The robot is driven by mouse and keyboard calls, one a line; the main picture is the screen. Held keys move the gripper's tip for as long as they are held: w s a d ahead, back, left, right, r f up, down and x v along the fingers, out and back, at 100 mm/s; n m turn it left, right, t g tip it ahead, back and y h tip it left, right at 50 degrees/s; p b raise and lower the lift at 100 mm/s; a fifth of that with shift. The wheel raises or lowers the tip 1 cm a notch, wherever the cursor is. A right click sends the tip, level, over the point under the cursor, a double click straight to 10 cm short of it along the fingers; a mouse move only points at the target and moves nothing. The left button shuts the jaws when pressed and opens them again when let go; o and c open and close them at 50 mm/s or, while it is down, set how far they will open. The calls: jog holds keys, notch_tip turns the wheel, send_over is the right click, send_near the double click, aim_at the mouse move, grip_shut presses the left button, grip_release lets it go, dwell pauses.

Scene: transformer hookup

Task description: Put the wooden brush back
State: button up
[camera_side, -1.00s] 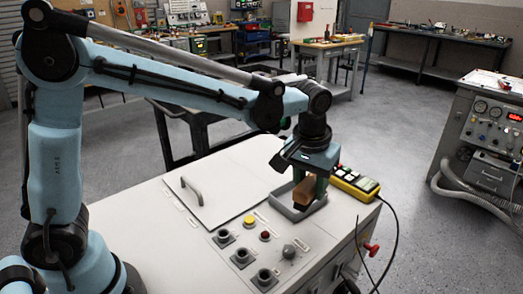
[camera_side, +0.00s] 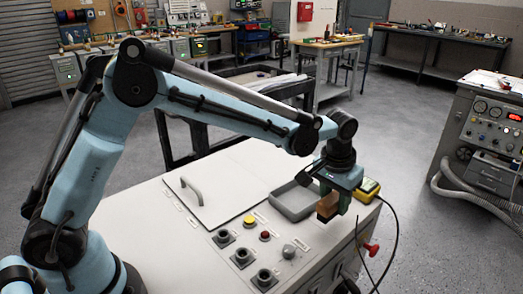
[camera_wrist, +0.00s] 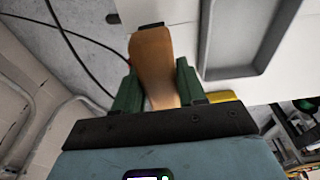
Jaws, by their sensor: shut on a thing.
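The wooden brush (camera_side: 327,205) is brown with a dark lower end. My gripper (camera_side: 337,203) is shut on it, with the brush pointing down above the grey cabinet top near its right edge. In the wrist view the brush (camera_wrist: 153,55) sits between the two green fingers of my gripper (camera_wrist: 158,82). A shallow grey tray (camera_side: 291,212) lies just left of the brush, and the part in view looks empty. It also shows in the wrist view (camera_wrist: 240,68), to the right of the brush. I cannot tell the exact gap between brush and cabinet.
A yellow meter (camera_side: 367,190) stands behind my gripper, partly hidden, with a black cable (camera_side: 398,235) hanging down the right side. Knobs and buttons (camera_side: 249,221) stand on the front of the cabinet top. A hinged-looking panel with a handle (camera_side: 190,190) lies to the left.

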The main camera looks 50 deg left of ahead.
jog(key=shift+w+a+f, duration=0.4)
jog(key=shift+f, duration=1.95)
jog(key=shift+f, duration=0.15)
jog(key=o, duration=1.1)
